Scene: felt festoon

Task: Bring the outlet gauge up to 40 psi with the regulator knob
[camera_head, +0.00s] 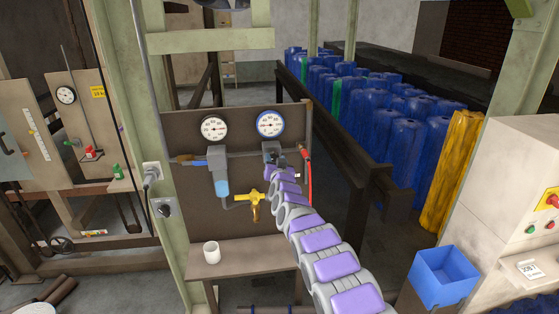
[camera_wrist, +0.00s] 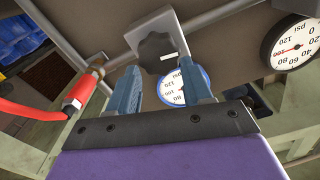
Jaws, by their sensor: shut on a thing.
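A dark regulator knob (camera_wrist: 155,48) with a white mark sits under a grey block in the wrist view. My gripper (camera_wrist: 159,66) has its two blue fingers on either side of it and is shut on it. In the head view my gripper (camera_head: 272,166) is at the regulator (camera_head: 270,149), and my arm partly hides it. A blue-rimmed gauge (camera_head: 270,123) is right above the regulator. It also shows between my fingers in the wrist view (camera_wrist: 172,92), partly covered. Its needle is too small to read surely. A black-rimmed gauge (camera_head: 214,128) is to its left.
A blue-grey filter bowl (camera_head: 219,172), a yellow valve (camera_head: 250,198) and a red hose (camera_head: 309,176) are close to my gripper. A white cup (camera_head: 211,251) stands on the shelf below. A blue bin (camera_head: 443,275) is at lower right.

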